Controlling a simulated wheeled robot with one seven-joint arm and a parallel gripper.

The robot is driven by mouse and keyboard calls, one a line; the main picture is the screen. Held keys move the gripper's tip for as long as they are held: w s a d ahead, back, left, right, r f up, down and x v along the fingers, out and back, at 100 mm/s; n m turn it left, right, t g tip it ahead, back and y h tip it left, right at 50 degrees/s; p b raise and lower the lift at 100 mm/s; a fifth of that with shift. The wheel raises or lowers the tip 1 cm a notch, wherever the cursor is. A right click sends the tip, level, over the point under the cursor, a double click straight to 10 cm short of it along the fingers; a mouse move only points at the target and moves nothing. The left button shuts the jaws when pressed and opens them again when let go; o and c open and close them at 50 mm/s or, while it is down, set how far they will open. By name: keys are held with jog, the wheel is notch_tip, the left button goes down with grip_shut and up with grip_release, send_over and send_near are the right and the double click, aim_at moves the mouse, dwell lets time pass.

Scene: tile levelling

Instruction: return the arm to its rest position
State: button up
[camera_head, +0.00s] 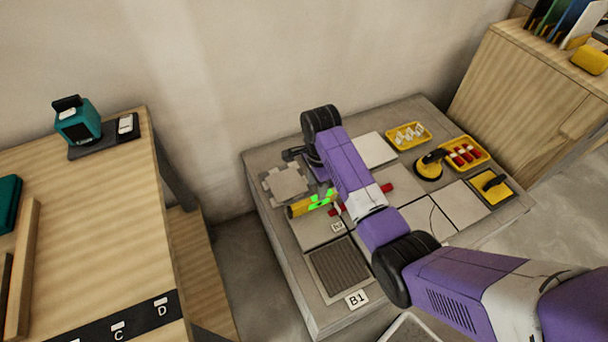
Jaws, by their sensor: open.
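My purple arm reaches in from the lower right, bends at a black joint, and runs up over the tiled slab (335,317). My gripper (293,155), a small dark shape beside the upper black joint, is open with nothing seen in it; its fingers are hard to make out. It is above the back left of the slab, near a square tile with notched edges (287,184). A yellow level (299,208) with bright green parts lies on the tiles below it. My arm hides the middle of the slab.
Right on the slab are a yellow tray of white pieces (408,135), a yellow tray of red pieces (465,154), a yellow-black suction cup (429,167) and a yellow pad with a black handle (492,184). A wooden bench (80,240) stands left, a cabinet (520,90) right.

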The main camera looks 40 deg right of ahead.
jog(key=shift+r, duration=0.15)
jog(key=w+r+n+t+h, duration=0.2)
jog(key=w+r+n+t, duration=0.55)
jog(key=w, duration=0.25)
jog(key=s+a+r+n+t+p, duration=0.2)
jog(key=s+r, duration=0.5)
jog(key=s, duration=0.7)
jog(key=s+a+r+n+t+y+p, duration=0.1)
jog(key=s+a+r+n+t+p, duration=0.2)
jog(key=s+a+r+n, duration=0.4)
jog(key=s+a+r+n+t+y+p, duration=0.1)
jog(key=s+a+r+n+p, duration=0.3)
jog(key=s, duration=1.8)
jog(key=a+r+t, duration=0.1)
jog(key=a+r, duration=0.3)
jog(key=r, duration=0.1)
jog(key=shift+a+r+n+p, duration=0.2)
jog(key=shift+r+n+p, duration=0.05)
jog(key=shift+n+p, duration=0.1)
